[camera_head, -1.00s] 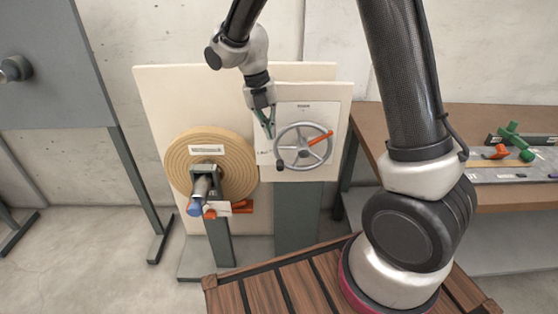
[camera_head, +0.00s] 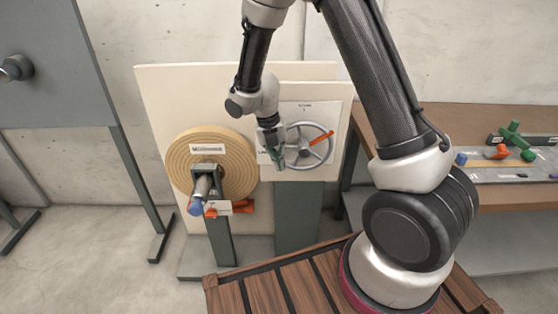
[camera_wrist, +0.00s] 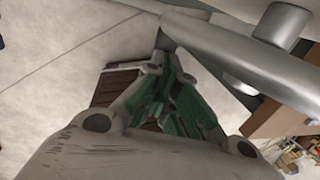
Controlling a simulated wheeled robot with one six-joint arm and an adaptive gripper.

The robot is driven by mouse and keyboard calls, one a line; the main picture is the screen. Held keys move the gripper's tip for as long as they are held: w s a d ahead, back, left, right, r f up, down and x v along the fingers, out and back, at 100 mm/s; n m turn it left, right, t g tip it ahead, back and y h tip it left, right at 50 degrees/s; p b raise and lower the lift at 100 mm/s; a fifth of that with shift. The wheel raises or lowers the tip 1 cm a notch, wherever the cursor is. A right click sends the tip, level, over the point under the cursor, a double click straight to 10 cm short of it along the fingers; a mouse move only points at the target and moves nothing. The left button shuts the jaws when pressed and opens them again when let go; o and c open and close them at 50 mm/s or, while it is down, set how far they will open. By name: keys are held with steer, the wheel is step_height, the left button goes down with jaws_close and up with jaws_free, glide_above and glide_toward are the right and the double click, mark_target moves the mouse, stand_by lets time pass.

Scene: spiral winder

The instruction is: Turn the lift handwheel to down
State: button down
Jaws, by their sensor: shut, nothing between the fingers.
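The lift handwheel (camera_head: 325,151) is a grey spoked wheel with an orange-red marked spoke (camera_head: 321,138), mounted on a white panel. The marked spoke points up and to the right. My gripper (camera_head: 278,163) is at the left side of the wheel and covers part of its rim. In the wrist view its green-padded fingers (camera_wrist: 172,105) are together with nothing between them. A thick grey bar, likely the wheel rim (camera_wrist: 225,60), crosses the upper right of that view close to the fingers. Whether they touch it cannot be told.
A large tan spiral roll (camera_head: 185,150) with a blue-tipped spindle (camera_head: 195,208) and an orange lever (camera_head: 243,206) stands left of the wheel. A brown bench (camera_head: 440,115) with green and orange fittings is at the right. A grey panel stands far left.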

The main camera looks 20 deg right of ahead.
steer(key=shift+f, duration=0.1)
steer(key=shift+f+h, duration=0.15)
steer(key=shift+h, duration=0.15)
steer(key=shift+f, duration=0.15)
steer(key=s+d+f+g+h, duration=0.1)
steer(key=d+f+g+h, duration=0.2)
steer(key=h, duration=0.6)
steer(key=shift+s+d+f, duration=0.2)
steer(key=shift+d+f, duration=0.4)
steer(key=shift+f, duration=0.65)
steer(key=shift+d, duration=0.1)
